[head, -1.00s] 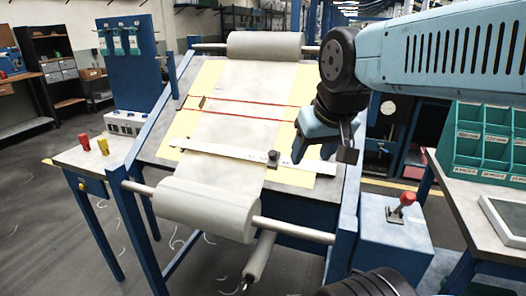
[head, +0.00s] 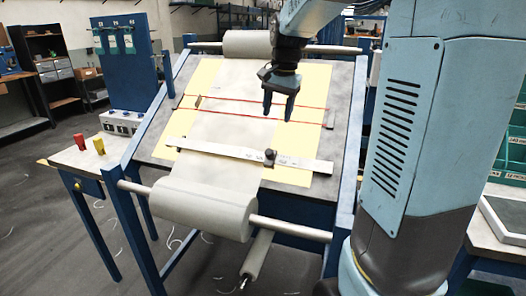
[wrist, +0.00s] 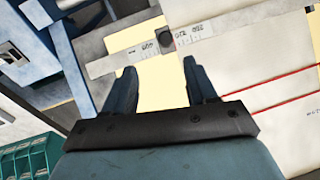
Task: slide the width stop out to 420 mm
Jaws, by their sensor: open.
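The width stop (head: 269,157) is a small black block with a knob, sitting on a pale metal ruler (head: 220,149) that lies across the lower part of the sloped board.
Two red lines (head: 245,113) cross the cloth above the ruler. A cloth roll (head: 205,208) lies in front of the board, another (head: 247,44) at the top. Blue frame posts (head: 345,195) stand at the sides. Red and yellow pegs (head: 98,146) stand on the left side table.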

